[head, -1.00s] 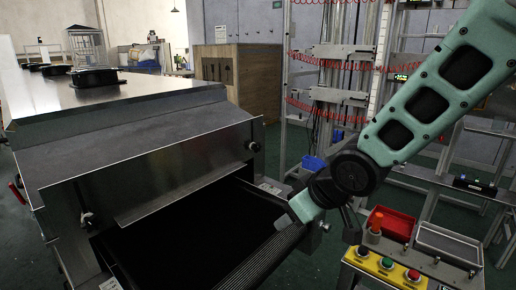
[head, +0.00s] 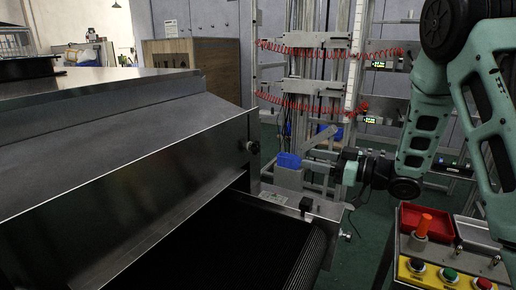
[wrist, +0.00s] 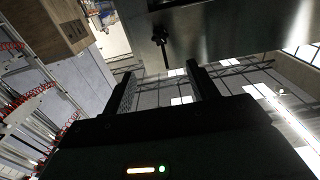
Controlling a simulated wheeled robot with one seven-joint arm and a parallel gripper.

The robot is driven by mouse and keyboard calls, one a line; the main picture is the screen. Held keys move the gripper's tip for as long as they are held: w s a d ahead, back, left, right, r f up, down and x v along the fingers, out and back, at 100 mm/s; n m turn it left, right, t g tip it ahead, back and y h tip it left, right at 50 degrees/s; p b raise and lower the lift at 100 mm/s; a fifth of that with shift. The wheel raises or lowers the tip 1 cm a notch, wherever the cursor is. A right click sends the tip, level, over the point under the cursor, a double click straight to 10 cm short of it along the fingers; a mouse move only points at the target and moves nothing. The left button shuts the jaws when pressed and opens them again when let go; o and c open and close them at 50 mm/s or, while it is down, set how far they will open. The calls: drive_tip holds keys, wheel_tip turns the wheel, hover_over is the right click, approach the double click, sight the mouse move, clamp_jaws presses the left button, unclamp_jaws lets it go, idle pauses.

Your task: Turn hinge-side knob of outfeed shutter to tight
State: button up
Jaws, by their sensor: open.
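The outfeed shutter (head: 150,210) is a steel panel across the dryer's outfeed end, above the dark belt. A small black knob (head: 252,147) sits at its right end in the head view. In the wrist view a black knob (wrist: 161,35) with a thin stem or bar stands out from the steel, just beyond my fingertips. I cannot tell its setting, nor which end is the hinge side. My gripper (wrist: 160,72) is open and empty, its two fingers apart. In the head view my gripper (head: 312,155) is right of the knob, apart from it.
The belt (head: 225,245) runs out below the shutter. A blue bin (head: 289,160) stands near my gripper. A button box (head: 440,275) and red tray (head: 426,222) are at lower right. Racks with red coiled hoses (head: 325,105) stand behind.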

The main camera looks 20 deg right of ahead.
sight(258, 147)
drive_tip(key=p+x, duration=0.1)
drive_tip(key=x, duration=1.5)
drive_tip(key=shift+a, duration=0.1)
drive_tip(key=c, duration=1)
